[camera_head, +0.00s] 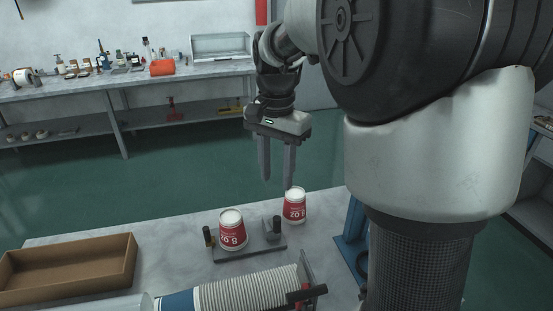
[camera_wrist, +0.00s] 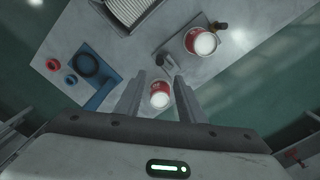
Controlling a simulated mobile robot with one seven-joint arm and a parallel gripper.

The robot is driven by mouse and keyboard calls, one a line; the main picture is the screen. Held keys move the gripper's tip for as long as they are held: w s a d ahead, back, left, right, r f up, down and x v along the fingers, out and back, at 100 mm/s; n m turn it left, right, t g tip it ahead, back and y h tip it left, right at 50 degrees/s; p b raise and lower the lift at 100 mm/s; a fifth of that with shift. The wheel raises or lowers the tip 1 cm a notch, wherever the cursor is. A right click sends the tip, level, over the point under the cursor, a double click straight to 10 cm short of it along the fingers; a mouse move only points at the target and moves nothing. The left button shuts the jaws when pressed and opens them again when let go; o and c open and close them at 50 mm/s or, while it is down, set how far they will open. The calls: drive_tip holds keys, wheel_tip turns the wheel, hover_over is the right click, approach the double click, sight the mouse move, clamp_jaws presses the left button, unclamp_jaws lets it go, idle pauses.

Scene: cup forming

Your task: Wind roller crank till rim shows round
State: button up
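A red and white paper cup (camera_head: 232,232) stands upright on a grey base plate (camera_head: 262,251), a small fixture on the bench. A black-topped post (camera_head: 208,236) is left of it and a grey block with a dark knob (camera_head: 273,230) right of it; I cannot tell which part is the crank. That cup also shows in the wrist view (camera_wrist: 200,42). A second, similar cup (camera_head: 295,207) stands apart on the bench, right of the fixture. My gripper (camera_head: 277,184) is open and empty, pointing down above the bench near this second cup, which shows between its fingers in the wrist view (camera_wrist: 160,97).
A cardboard tray (camera_head: 70,285) lies at the left. A blue stand (camera_head: 352,235) is at the right bench edge.

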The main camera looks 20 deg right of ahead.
drive_tip(key=shift+r, duration=1.45)
drive_tip(key=s+r+n+t+p, duration=0.2)
drive_tip(key=s+n+t, duration=0.3)
drive_tip(key=s, duration=1.3)
drive_tip(key=n, duration=0.4)
drive_tip(key=shift+s+a+r+n+t, duration=0.15)
drive_tip(key=shift+a+r+n+t, duration=0.15)
drive_tip(key=shift+a+r+n, duration=0.1)
